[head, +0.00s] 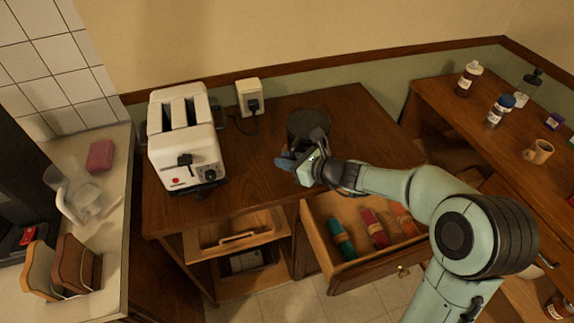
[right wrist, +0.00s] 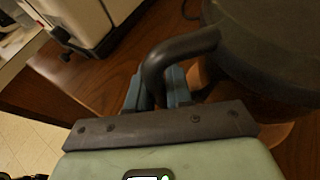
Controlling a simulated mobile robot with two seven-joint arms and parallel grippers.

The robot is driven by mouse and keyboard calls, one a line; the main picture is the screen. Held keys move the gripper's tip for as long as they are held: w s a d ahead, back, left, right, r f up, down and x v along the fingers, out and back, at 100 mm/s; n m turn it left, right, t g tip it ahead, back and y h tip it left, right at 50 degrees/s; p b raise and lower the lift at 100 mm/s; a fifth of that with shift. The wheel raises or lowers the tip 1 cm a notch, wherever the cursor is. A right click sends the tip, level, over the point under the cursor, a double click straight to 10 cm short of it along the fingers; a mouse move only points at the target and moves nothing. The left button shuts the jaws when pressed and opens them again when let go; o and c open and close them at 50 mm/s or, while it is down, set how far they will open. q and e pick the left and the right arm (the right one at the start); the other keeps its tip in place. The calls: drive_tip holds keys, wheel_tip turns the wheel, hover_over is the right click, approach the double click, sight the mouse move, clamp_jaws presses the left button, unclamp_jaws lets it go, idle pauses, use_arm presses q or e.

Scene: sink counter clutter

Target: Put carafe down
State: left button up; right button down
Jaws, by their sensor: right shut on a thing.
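The carafe (head: 308,124) is dark, with a round top and a black curved handle, and is at the back of the wooden cabinet top, right of the toaster. My right gripper (head: 293,160) is shut on its handle. The right wrist view shows the handle (right wrist: 180,50) between the blue fingers (right wrist: 157,90), with the carafe's dark body (right wrist: 265,50) at the upper right. The carafe looks roughly upright. I cannot tell whether its base touches the wood. My left gripper is not in view.
A white toaster (head: 180,140) stands left on the wooden cabinet top (head: 372,125). A wall outlet (head: 249,97) with a plug is behind. Below, an open drawer (head: 345,220) holds colored rolls. Bare wood lies right of the carafe. Bottles (head: 500,110) and a mug (head: 538,151) stand on the right-hand desk.

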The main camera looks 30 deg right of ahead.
drive_tip(key=shift+f, duration=0.35)
drive_tip(key=shift+f, duration=0.1)
drive_tip(key=shift+f+b, duration=0.15)
drive_tip(key=shift+b, duration=0.15)
drive_tip(key=c, duration=1)
unclamp_jaws()
drive_tip(key=shift+s+r+p, duration=0.1)
drive_tip(key=shift+r+p, duration=0.2)
drive_tip(key=shift+p, duration=0.05)
drive_tip(key=v, duration=1.2)
drive_tip(key=shift+f+p, duration=0.2)
drive_tip(key=shift+p, duration=0.2)
